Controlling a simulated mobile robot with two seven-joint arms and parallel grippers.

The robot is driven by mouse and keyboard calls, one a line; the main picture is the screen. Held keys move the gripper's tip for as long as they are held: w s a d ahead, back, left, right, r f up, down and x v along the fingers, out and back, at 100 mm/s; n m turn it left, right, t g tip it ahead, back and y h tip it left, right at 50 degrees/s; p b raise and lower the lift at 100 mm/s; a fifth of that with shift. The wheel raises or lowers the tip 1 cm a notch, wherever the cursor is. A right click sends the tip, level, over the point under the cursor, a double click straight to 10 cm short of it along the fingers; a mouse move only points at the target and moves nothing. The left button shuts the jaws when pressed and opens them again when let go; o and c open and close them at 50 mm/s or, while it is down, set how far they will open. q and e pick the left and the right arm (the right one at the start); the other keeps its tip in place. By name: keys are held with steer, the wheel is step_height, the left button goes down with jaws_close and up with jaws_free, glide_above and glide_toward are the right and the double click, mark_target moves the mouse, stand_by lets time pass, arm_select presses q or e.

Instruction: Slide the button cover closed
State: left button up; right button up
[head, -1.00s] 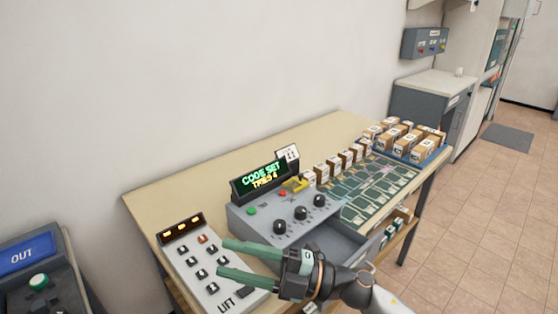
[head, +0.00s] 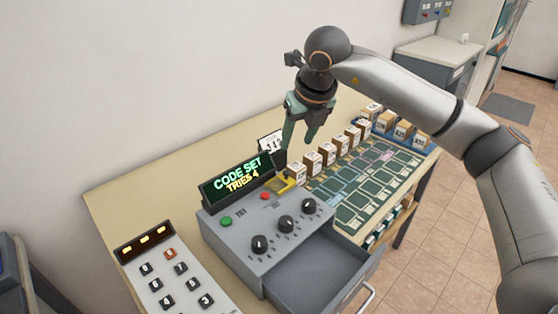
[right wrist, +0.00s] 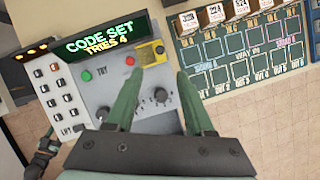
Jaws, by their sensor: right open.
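The yellow button cover (head: 285,184) is on the top of the grey console (head: 228,236), at its back right. The red button (head: 265,196) shows uncovered just left of it. The right wrist view also shows the yellow cover (right wrist: 149,52) and the red button (right wrist: 130,61). My right gripper (head: 299,140) is open and empty, pointing down above and behind the cover in the head view. In the right wrist view its green fingers (right wrist: 160,72) are spread, the left tip overlapping the cover's lower edge; contact cannot be told.
The console has a green button (head: 226,221), several black knobs (head: 286,224) and a lit display (head: 237,180). Its open drawer (head: 318,272) sticks out in front. A keypad (head: 165,278) is at left. Small boxes (head: 327,153) line the green mat (head: 362,190) at right.

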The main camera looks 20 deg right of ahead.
mark_target(287, 171)
steer(key=p+x, duration=0.1)
steer(key=x, duration=1.1)
steer(key=shift+f+p, duration=0.1)
steer(key=shift+p, duration=0.25)
steer(key=shift+c, duration=0.3)
jaws_close()
stand_by(0.5)
